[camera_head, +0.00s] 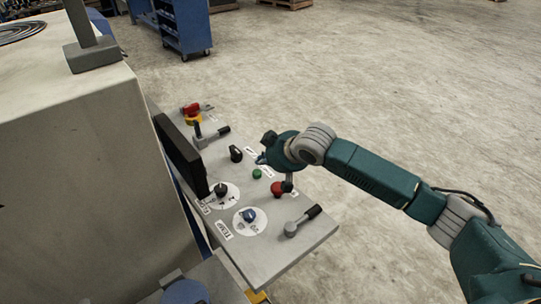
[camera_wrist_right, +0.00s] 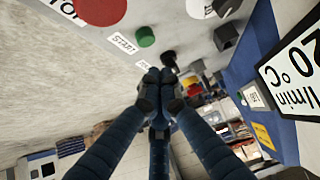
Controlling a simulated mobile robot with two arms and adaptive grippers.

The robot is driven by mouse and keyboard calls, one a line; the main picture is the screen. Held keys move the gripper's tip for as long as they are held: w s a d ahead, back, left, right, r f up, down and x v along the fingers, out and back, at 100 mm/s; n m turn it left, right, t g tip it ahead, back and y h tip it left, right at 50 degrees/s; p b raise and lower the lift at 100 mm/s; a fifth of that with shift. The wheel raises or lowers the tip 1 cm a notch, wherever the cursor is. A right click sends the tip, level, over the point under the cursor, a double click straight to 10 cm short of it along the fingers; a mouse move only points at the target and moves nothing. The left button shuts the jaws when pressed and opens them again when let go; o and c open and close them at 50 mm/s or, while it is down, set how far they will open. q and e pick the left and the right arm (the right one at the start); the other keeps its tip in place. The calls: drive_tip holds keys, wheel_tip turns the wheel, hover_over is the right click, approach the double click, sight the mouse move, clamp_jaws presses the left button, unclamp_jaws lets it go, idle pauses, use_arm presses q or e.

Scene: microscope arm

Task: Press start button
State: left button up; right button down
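The green start button (camera_head: 256,173) sits on the grey control panel (camera_head: 262,262), left of the red button (camera_head: 277,189). In the right wrist view the green button (camera_wrist_right: 145,36) is beside a START label (camera_wrist_right: 123,43). My right gripper (camera_head: 261,158) is over the panel just beyond the green button. In the right wrist view its fingertips (camera_wrist_right: 158,80) are drawn together with nothing seen between them. They appear below the green button in that picture, apart from it; the exact gap cannot be told. My left gripper is not in view.
A blue cart (camera_head: 184,24) is farther back. The floor at right is clear.

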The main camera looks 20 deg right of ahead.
drive_tip(key=b+v, duration=0.1)
drive_tip(key=v, duration=0.4)
drive_tip(key=shift+d+r, duration=0.15)
drive_tip(key=shift+r, duration=0.1)
drive_tip(key=shift+f, duration=0.1)
